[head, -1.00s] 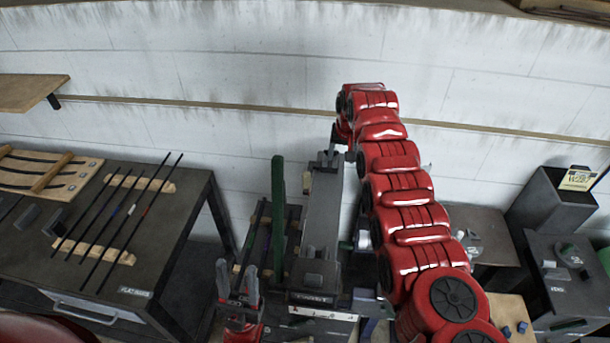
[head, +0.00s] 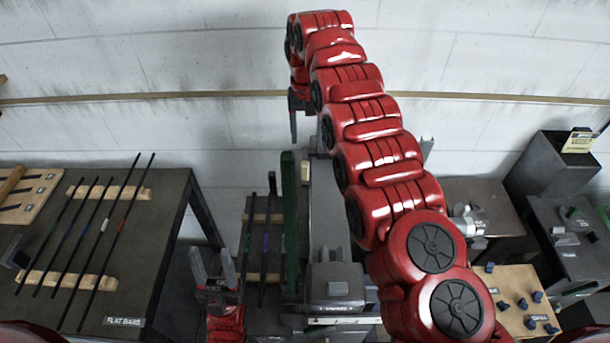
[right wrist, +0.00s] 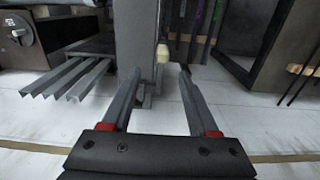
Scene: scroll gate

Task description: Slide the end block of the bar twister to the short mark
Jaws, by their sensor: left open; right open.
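The bar twister (head: 325,215) is a long grey bed running away from me in the head view, with a grey block (head: 337,284) at its near end. A small cream knob (head: 305,172) sits at its far left; in the right wrist view the cream knob (right wrist: 162,54) shows beside a grey upright part (right wrist: 135,45). My right gripper (head: 294,125) is beyond the far end, pointing down, open. Its fingertips (right wrist: 160,75) lie on either side of the knob's line, apparently empty. My left gripper (head: 212,265) is open and empty, left of the near block. I cannot make out the short mark.
A dark bench with several thin bars (head: 90,230) stands at the left, labelled FLAT BARS. A green upright plate (head: 289,220) stands along the twister's left side. My right arm hides much of its right side. A peg board (head: 520,300) and dark cabinets stand at the right.

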